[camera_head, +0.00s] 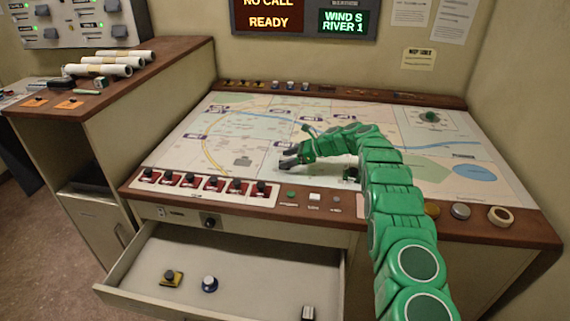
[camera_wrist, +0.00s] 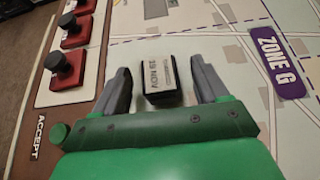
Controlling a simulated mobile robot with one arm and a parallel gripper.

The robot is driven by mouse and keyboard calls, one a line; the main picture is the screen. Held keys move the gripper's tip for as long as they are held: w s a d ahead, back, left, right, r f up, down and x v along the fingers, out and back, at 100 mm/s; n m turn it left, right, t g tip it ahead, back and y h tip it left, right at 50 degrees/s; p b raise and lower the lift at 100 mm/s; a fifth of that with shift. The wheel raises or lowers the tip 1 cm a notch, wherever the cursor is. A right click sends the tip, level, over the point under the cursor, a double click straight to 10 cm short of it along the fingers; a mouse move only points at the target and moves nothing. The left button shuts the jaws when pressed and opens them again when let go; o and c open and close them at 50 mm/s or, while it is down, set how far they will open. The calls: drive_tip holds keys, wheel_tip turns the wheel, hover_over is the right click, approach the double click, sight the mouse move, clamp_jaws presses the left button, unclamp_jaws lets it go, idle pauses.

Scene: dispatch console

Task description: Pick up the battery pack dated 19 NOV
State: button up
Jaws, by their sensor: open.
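The battery pack (camera_wrist: 159,82) is a small block with a dark end and a pale top printed "19 NOV". It lies on the map surface of the console (camera_head: 215,125). My gripper (camera_wrist: 160,68) is open, with one finger on each side of the pack and a visible gap at both sides. In the head view my gripper (camera_head: 287,157) is low over the middle of the map, and I cannot make out the pack there.
Red-black switches (camera_head: 190,180) line the console's front left edge. A tape roll (camera_head: 500,216) sits at the right edge. Much of the map is clear.

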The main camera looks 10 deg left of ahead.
drive_tip(key=shift+x, duration=0.75)
drive_tip(key=c, duration=1.2)
